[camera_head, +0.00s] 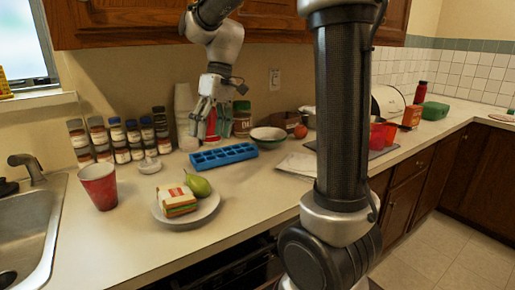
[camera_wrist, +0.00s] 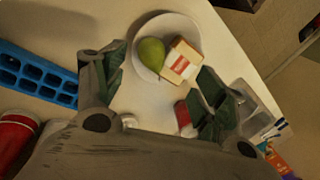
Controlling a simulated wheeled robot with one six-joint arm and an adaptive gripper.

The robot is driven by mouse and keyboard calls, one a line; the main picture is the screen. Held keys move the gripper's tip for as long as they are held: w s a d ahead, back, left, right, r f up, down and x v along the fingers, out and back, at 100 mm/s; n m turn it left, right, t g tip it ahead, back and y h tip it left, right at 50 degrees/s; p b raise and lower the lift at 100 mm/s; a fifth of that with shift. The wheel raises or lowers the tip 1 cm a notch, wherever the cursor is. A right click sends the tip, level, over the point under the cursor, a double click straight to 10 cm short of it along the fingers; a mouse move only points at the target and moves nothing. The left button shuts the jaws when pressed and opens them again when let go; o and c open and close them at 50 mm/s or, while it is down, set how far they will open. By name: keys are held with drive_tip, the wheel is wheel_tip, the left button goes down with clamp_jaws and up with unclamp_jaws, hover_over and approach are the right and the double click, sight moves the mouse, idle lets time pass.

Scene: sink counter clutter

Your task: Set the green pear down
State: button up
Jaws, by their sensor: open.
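The green pear (camera_head: 197,186) lies on a white plate (camera_head: 188,221) on the counter, against a sandwich (camera_head: 176,200). In the wrist view the pear (camera_wrist: 151,53) rests on the plate (camera_wrist: 181,22) beside the sandwich (camera_wrist: 183,62), fully in sight. My gripper (camera_head: 206,137) is open and empty, above the back of the counter, behind the blue ice tray and well apart from the pear. In the wrist view its spread fingers (camera_wrist: 162,66) frame the counter, with the plate beyond them.
A blue ice tray (camera_head: 224,156) lies behind the plate. A red cup (camera_head: 99,186) stands left, by the sink (camera_head: 30,230). Spice jars (camera_head: 117,140) line the wall. A bowl (camera_head: 268,136) stands right of the tray. Counter in front of the plate is bare.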

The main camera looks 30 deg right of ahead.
drive_tip(key=s+d+m+t+h, duration=0.1)
drive_tip(key=s+d, duration=0.3)
drive_tip(key=s, duration=0.5)
drive_tip(key=s+d+f+m+t+h, duration=0.1)
drive_tip(key=s+d+m+t+h, duration=0.1)
drive_tip(key=s, duration=0.8)
drive_tip(key=d+m+t, duration=0.1)
drive_tip(key=d+t, duration=0.1)
drive_tip(key=d, duration=0.1)
drive_tip(key=shift+d+f, duration=0.25)
drive_tip(key=shift+d, duration=0.05)
